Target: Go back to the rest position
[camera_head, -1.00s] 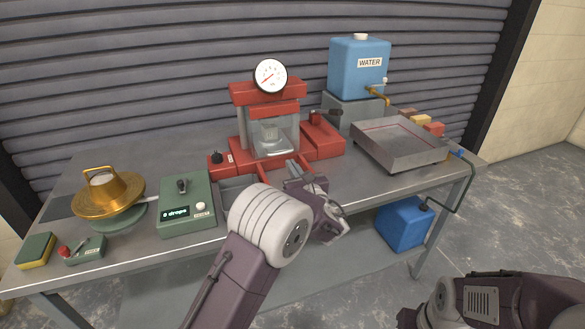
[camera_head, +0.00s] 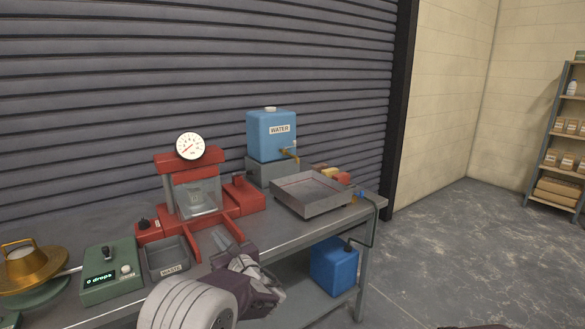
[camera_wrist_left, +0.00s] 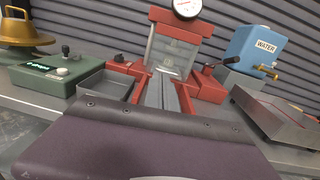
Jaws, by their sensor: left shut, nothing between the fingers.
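My left gripper (camera_head: 224,241) is in front of the red press (camera_head: 220,225) in the head view, over the bench's front part. Its two grey fingers are together with nothing between them. In the left wrist view the fingers (camera_wrist_left: 162,95) point at the press (camera_wrist_left: 178,50). My right gripper is not in view; only a dark sliver shows at the bottom right edge of the head view.
The bench holds a brass flow table (camera_head: 30,266), a green drop counter (camera_head: 112,270), a waste bin (camera_head: 166,262), a metal tray (camera_head: 312,202) and a blue water tank (camera_head: 270,135). A blue container (camera_head: 334,266) sits below. Open floor (camera_head: 460,250) and a shelf (camera_head: 560,140) are at right.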

